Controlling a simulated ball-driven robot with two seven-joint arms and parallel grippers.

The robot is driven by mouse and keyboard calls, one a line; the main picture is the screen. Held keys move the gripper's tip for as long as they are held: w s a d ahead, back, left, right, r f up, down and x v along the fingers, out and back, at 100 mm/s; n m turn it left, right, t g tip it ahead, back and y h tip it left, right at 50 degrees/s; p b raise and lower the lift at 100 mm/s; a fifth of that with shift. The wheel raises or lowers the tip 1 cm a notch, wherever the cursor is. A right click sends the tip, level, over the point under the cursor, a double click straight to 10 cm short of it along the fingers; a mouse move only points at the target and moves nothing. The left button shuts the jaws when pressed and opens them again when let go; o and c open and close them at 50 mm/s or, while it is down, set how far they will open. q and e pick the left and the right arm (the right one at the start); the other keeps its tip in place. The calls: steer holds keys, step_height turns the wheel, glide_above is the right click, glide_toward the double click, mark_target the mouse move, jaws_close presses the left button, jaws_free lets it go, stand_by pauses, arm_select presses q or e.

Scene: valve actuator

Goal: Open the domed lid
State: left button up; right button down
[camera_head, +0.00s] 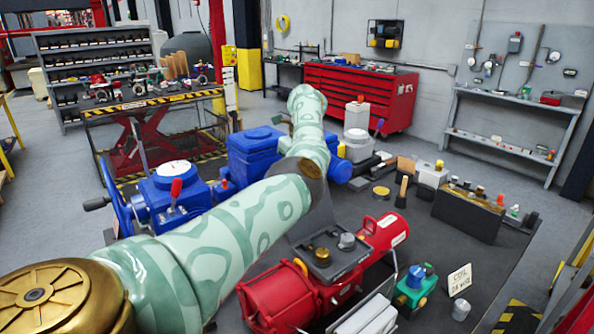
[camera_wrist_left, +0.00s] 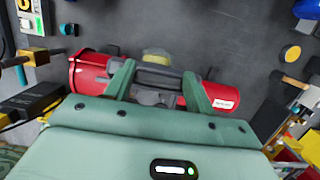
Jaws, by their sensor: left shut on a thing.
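In the head view a red actuator (camera_head: 275,298) lies front centre; a grey box (camera_head: 330,262) on it bears a brass knob (camera_head: 322,256) and a silver knob (camera_head: 347,241). A dark grey plate (camera_head: 312,226), seemingly the domed lid, stands tilted up behind the box, partly behind my arm. My left gripper (camera_wrist_left: 158,70) is shut on a grey bar-like part (camera_wrist_left: 158,78), apparently of the lid, above the red actuator (camera_wrist_left: 88,74) in the left wrist view. My arm hides the gripper in the head view. The right gripper is not in view.
Blue actuators (camera_head: 255,150) stand behind my arm. A green and blue valve (camera_head: 415,285) and a small sign (camera_head: 459,279) stand at the right of the red actuator. A mallet (camera_head: 402,190) and a dark tool box (camera_head: 467,216) stand farther back.

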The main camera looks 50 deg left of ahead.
arm_select(q)
steer(key=shift+a+r, duration=0.15)
steer(key=o, duration=1.4)
steer(key=p+v, duration=0.1)
steer(key=v, duration=1.5)
